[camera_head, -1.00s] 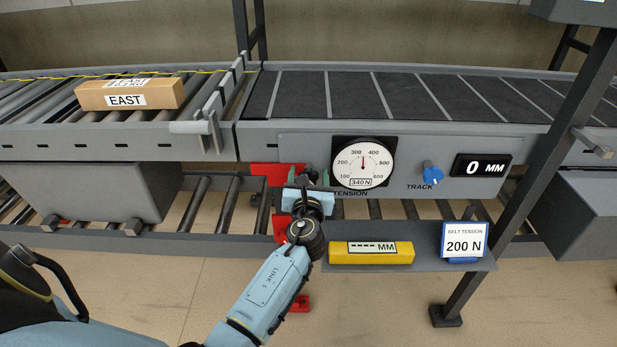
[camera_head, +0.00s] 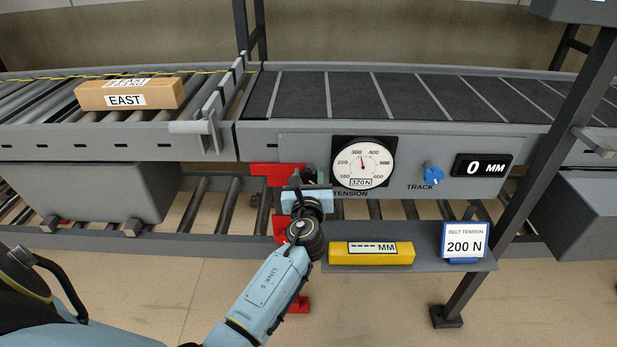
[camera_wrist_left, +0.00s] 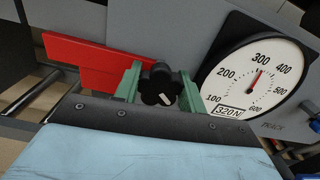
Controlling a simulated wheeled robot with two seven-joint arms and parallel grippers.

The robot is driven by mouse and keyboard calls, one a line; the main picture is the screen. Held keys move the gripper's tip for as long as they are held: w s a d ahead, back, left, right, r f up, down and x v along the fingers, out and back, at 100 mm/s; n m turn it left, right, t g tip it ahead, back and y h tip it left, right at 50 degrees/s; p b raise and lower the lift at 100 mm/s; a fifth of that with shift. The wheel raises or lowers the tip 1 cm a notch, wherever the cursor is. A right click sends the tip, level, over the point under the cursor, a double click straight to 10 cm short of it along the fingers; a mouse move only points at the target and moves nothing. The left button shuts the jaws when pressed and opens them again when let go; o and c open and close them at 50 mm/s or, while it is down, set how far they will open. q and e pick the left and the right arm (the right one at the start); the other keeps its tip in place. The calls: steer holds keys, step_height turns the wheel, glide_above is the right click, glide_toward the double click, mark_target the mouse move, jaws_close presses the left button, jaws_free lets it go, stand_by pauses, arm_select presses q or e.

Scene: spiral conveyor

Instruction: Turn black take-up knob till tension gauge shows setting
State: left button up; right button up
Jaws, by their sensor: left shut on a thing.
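The black take-up knob (camera_wrist_left: 159,85) sits between the two green fingers of my left gripper (camera_wrist_left: 160,88) in the left wrist view; the gripper is shut on it. In the head view my left gripper (camera_head: 308,184) is at the panel, just left of the gauge, and its wrist hides most of the knob. The round white tension gauge (camera_head: 362,163) reads 320 N, its needle a little above 300; it also shows in the left wrist view (camera_wrist_left: 256,75). A card (camera_head: 465,241) on the shelf reads BELT TENSION 200 N. My right gripper is not in view.
A blue TRACK knob (camera_head: 432,174) and a display (camera_head: 482,166) reading 0 MM are right of the gauge. A yellow MM block (camera_head: 371,254) lies on the shelf. A red part (camera_head: 277,170) is behind my gripper. An EAST box (camera_head: 130,94) rests on the rollers.

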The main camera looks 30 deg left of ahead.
arm_select(q)
steer(key=shift+n, duration=0.9)
steer(key=shift+f+n+b, duration=0.1)
steer(key=shift+n+b, duration=0.2)
steer(key=shift+n, duration=0.2)
steer(key=n+b, duration=0.1)
steer(key=n, duration=0.2)
steer(key=shift+n, duration=0.3)
steer(key=n+b, duration=0.2)
steer(key=n, duration=0.3)
steer(key=shift+a+f, duration=0.1)
steer(key=shift+n+b, duration=0.6)
steer(key=shift+n, duration=1)
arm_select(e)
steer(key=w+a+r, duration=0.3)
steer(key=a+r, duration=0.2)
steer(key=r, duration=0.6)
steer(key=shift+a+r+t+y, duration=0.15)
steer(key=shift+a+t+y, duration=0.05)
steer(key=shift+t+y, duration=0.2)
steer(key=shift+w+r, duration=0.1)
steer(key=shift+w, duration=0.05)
arm_select(q)
steer(key=o, duration=1)
steer(key=shift+c, duration=0.2)
steer(key=shift+s, duration=0.1)
